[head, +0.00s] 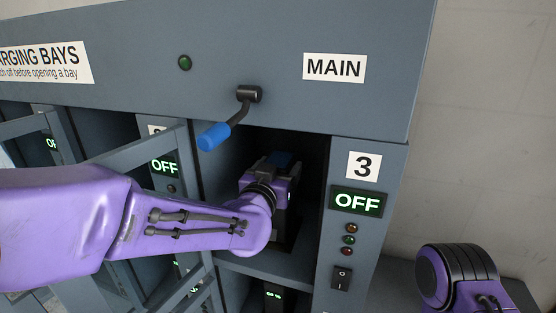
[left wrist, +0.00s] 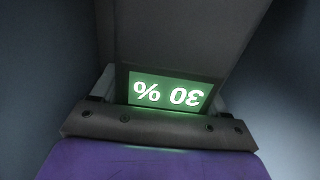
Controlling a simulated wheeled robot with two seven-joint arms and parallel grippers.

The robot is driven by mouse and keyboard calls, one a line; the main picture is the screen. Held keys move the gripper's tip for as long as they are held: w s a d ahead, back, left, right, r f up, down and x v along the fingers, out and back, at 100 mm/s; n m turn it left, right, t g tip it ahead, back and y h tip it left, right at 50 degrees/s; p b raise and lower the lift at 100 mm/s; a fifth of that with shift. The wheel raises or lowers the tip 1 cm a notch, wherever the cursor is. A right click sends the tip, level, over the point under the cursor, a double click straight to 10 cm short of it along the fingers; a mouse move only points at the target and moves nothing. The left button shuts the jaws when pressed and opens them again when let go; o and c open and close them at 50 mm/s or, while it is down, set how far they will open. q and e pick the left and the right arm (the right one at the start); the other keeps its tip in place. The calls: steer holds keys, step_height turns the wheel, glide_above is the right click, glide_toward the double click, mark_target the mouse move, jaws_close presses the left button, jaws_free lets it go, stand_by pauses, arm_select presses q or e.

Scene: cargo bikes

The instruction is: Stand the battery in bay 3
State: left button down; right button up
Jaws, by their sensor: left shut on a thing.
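The battery (left wrist: 180,50) is a dark grey block with a lit green display, reading 30 % upside down in the left wrist view. My left gripper (left wrist: 155,110) is shut on it. In the head view my left gripper (head: 287,190) is inside bay 3 (head: 270,265), whose front is open. A blue part shows just behind the gripper. Most of the battery is hidden there by the gripper and shadow, so I cannot tell whether it touches the bay floor. The sign of bay 3 reads OFF (head: 357,202). My right gripper is out of view.
A blue-handled lever (head: 214,136) hangs down-left above the bay, beside the MAIN label (head: 334,68). An open framed door (head: 135,151) stands left of the bay, close to my left arm. A rocker switch (head: 342,278) sits under the lamps of bay 3.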

arm_select(q)
steer(key=shift+s+r, duration=0.1)
steer(key=shift+r, duration=0.05)
jaws_free()
steer(key=shift+s+f, duration=0.1)
steer(key=shift+f, duration=0.1)
steer(key=shift+r, duration=0.1)
steer(key=v, duration=1.2)
steer(key=shift+r, duration=0.1)
